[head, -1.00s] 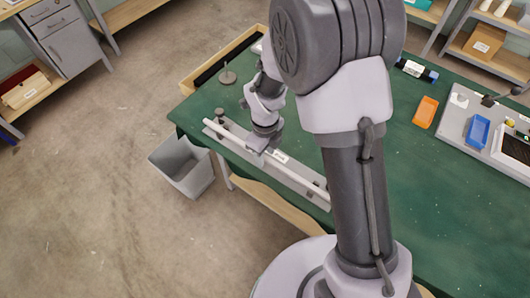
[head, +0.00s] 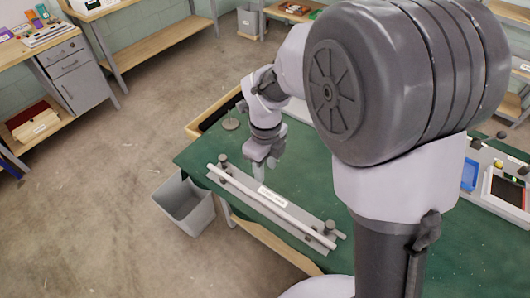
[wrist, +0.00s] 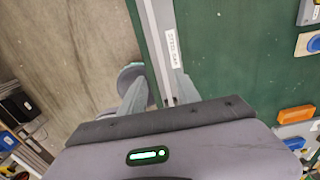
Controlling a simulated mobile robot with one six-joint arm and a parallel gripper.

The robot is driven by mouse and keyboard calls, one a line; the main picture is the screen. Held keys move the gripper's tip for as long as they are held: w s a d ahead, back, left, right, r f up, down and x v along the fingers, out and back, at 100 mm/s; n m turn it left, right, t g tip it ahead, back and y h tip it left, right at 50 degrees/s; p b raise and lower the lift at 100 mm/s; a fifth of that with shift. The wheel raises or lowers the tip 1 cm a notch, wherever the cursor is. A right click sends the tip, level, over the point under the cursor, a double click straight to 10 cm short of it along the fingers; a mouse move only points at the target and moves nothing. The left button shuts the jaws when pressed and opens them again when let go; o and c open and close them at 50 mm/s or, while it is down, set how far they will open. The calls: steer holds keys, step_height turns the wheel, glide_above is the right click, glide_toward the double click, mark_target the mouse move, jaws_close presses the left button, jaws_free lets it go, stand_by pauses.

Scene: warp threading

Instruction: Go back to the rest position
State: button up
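My gripper (head: 262,172) hangs over the green table (head: 340,183), just behind the long rail. It is empty. In the wrist view its two fingers stand apart (wrist: 160,92), with nothing held between them. The rail has a pale rod (head: 287,213) lying along a grey base plate (head: 240,196), with dark knobs near both ends and a white label near the middle. The rail also shows in the wrist view (wrist: 152,35), running away beyond the fingers. In the head view my upper arm hides much of the table's right side.
A grey bin (head: 187,203) stands on the floor at the table's left corner. A wooden-edged tray (head: 200,126) and a small round-based stand (head: 231,123) are at the far left. A blue bin (head: 470,173) lies at right. Floor on the left is clear.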

steer(key=s+d+r+n+t+y+b, duration=0.1)
steer(key=s+d+r+n+t, duration=0.2)
steer(key=s+r+n, duration=0.3)
steer(key=s+d+r+n+t+y+b, duration=0.1)
steer(key=s+d+r+n, duration=0.4)
steer(key=s+n, duration=0.6)
step_height(320, 180, up, 2)
steer(key=n+t+b, duration=0.1)
steer(key=n, duration=0.3)
steer(key=shift+d+t+b, duration=0.2)
steer(key=shift+t+b, duration=0.1)
steer(key=shift+t, duration=0.1)
steer(key=shift+o, duration=0.4)
steer(key=shift+s, duration=0.1)
